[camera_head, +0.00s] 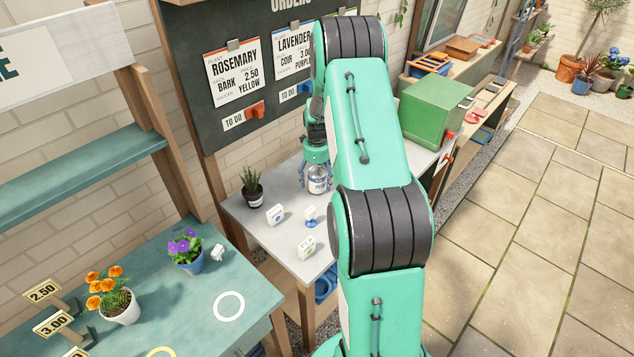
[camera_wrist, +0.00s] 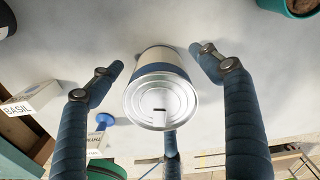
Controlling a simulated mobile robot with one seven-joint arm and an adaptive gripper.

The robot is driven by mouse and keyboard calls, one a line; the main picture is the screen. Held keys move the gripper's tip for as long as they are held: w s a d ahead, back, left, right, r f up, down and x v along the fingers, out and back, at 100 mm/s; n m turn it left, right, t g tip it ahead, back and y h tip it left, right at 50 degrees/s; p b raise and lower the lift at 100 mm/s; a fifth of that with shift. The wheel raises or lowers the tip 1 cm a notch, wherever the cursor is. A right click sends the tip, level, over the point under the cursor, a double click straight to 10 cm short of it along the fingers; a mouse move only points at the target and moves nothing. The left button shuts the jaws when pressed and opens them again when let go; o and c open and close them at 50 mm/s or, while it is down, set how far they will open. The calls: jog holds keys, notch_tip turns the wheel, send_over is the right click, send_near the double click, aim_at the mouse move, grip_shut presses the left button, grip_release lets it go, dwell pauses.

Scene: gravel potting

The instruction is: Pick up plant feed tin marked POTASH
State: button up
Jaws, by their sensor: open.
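A tin (camera_head: 318,184) with a pale label and a blue band stands on the grey bench, under my gripper (camera_head: 316,160). In the wrist view the tin (camera_wrist: 160,98) shows its round metal lid towards the camera. No marking on it is readable, so I cannot tell whether it says POTASH. My gripper (camera_wrist: 158,62) is open, with a blue finger on each side of the tin and another finger below it in the picture. Gaps show between the side fingers and the tin.
A small potted plant (camera_head: 252,188), white packets (camera_head: 275,214) and a small blue item (camera_head: 310,216) share the bench. A packet marked BASIL (camera_wrist: 32,98) lies left of the fingers. A green box (camera_head: 432,110) stands right of my arm. The order board (camera_head: 200,60) rises behind.

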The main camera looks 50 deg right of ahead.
jog(key=c, duration=1.6)
jog(key=shift+r+p, duration=1)
jog(key=shift+r, duration=4.05)
